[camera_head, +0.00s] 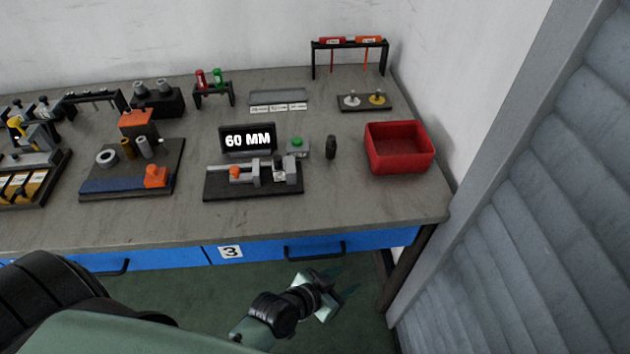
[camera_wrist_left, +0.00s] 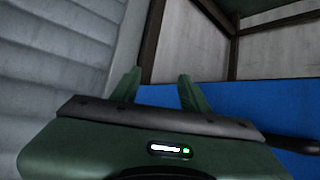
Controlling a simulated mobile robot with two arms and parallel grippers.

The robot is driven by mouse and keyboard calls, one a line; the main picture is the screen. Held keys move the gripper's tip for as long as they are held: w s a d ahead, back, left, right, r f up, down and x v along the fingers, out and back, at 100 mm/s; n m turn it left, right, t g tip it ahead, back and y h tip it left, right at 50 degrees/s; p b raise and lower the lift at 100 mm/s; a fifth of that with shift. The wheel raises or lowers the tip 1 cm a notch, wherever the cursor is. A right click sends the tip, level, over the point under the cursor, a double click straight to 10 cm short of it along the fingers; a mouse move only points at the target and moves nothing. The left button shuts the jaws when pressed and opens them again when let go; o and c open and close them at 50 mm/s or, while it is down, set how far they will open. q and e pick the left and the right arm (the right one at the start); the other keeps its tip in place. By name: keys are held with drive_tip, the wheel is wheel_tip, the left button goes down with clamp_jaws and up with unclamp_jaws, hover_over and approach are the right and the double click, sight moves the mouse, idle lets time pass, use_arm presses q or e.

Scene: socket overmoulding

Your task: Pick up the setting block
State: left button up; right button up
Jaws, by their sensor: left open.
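My left gripper (camera_head: 344,283) is open and empty, low in front of the bench's drawer front and below the tabletop. In the left wrist view its two fingers (camera_wrist_left: 158,82) stand apart with nothing between them, facing the blue drawer front. I cannot tell for sure which part is the setting block. A small fixture with grey blocks (camera_head: 280,172) and an orange knob sits on a black base before the "60 MM" display (camera_head: 248,138). A shallow grey tray (camera_head: 278,95) with white labels lies behind the display. My gripper is well apart from all of these. My right gripper is not in view.
A red bin (camera_head: 399,150) stands at the bench's right end, with a small dark upright piece (camera_head: 331,147) and a green button box (camera_head: 298,147) left of it. Other fixtures fill the left. The table's front strip (camera_head: 330,215) is clear. A grey shutter (camera_head: 540,220) stands right.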

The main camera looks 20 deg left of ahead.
use_arm(q)
drive_tip(key=w+r+n+t+y+b, duration=0.1)
drive_tip(key=w+r+t, duration=0.35)
drive_tip(key=r, duration=0.75)
drive_tip(key=w+r+n+t+b, duration=0.1)
drive_tip(key=w+r+t+b, duration=0.3)
drive_tip(key=r, duration=0.8)
drive_tip(key=s+a+r+n+t+y+p, duration=0.1)
drive_tip(key=a+r+n+t+y+p, duration=0.15)
drive_tip(key=a+n+y, duration=0.45)
drive_tip(key=n+g+y+b, duration=0.1)
drive_tip(key=n+g+y, duration=0.3)
drive_tip(key=g+y, duration=0.4)
approach(279, 162)
drive_tip(key=shift+w+f+t+y, duration=0.2)
drive_tip(key=shift+w+t+y, duration=0.2)
drive_tip(key=shift+w+y, duration=0.1)
drive_tip(key=shift+a+f, duration=0.2)
drive_tip(key=shift+a, duration=0.15)
drive_tip(key=x, duration=0.7)
drive_tip(key=shift+w+a+f, duration=0.15)
drive_tip(key=shift+w, duration=0.05)
clamp_jaws()
